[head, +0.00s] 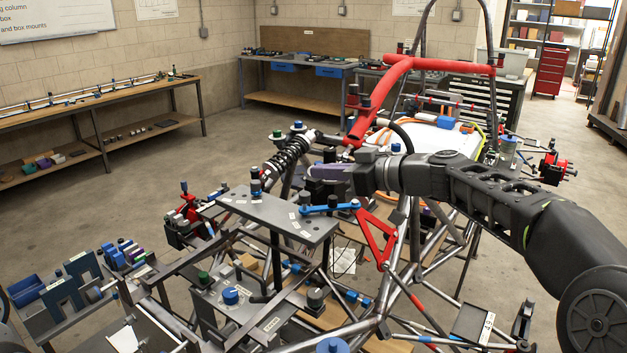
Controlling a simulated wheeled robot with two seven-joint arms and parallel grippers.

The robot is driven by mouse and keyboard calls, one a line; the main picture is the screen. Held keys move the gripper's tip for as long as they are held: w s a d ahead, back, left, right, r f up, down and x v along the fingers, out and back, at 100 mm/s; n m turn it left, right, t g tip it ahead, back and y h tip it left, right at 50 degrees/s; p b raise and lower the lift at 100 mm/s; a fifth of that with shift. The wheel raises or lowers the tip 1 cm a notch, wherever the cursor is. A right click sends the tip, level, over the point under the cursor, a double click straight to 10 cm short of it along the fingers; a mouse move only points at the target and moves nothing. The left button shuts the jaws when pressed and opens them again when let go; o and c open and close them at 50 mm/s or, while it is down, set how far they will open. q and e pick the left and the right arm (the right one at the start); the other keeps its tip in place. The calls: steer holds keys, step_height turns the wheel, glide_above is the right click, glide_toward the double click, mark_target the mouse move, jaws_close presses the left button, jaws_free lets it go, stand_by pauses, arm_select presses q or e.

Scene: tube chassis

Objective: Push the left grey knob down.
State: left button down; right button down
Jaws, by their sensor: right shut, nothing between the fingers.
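A dark grey upright knob (255,182) stands at the left end of a flat grey plate (285,214) on the chassis. Another dark knob (332,203) stands toward the plate's right end, by a blue link. I cannot tell for sure which one is the left grey knob of the task. My right gripper (318,172) reaches in from the right above the far side of the plate. Its fingers point left and are shut and empty. In the picture they lie to the right of the left knob, apart from it. My left gripper is not in view.
A red tube frame (400,66) rises behind my right gripper. A black coil-over damper (290,158) leans behind the plate. Open floor (130,200) lies to the left.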

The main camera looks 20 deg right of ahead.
mark_target(309, 197)
steer(key=f, duration=0.1)
steer(key=w+a+f+p, duration=0.1)
steer(key=w+f, duration=0.1)
steer(key=shift+w+a+f+p, duration=0.1)
steer(key=shift+a+f+p, duration=0.2)
steer(key=shift+a, duration=0.1)
steer(key=shift+f, duration=0.6)
step_height(309, 197, down, 2)
steer(key=b, duration=0.5)
steer(key=shift+f, duration=0.25)
steer(key=shift+r, duration=0.15)
